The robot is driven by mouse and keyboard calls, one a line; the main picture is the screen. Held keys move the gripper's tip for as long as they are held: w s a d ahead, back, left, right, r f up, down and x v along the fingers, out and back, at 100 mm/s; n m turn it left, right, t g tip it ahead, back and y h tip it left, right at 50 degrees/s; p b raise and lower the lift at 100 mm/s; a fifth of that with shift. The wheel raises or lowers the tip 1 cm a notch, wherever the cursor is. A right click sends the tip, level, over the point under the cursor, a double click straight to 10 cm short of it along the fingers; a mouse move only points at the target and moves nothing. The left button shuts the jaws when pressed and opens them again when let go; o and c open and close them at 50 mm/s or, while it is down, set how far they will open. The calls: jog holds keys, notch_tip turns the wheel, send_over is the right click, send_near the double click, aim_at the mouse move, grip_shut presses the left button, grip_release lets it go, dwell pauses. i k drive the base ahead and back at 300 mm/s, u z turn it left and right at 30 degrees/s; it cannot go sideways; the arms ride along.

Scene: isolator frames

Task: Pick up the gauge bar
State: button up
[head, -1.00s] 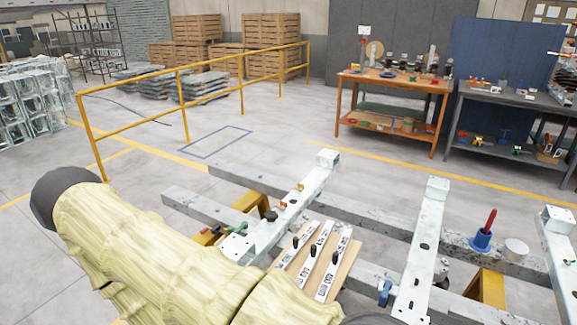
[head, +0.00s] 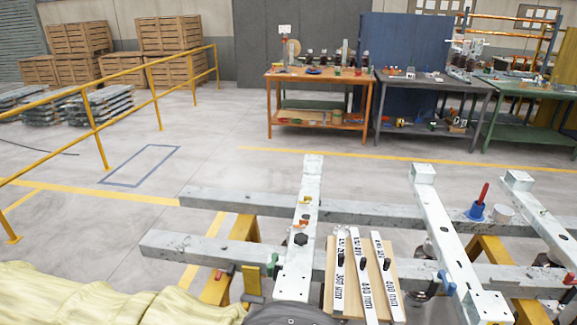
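Three white gauge bars lie side by side on a light wooden board in the head view: a left bar (head: 340,270), a middle bar (head: 359,262) and a right bar (head: 381,262). My arm, in a pale yellow sleeve, comes in at the bottom left. A dark grey part of it shows just left of the bars' near ends. My gripper's fingers are not visible.
Pale steel crosspieces (head: 311,190) and (head: 437,220) flank the board, on long grey beams (head: 250,206) over yellow supports. Workbenches stand behind.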

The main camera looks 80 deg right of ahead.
aim_at(362, 266)
jog(key=i, duration=0.45)
jog(key=z, duration=2.25)
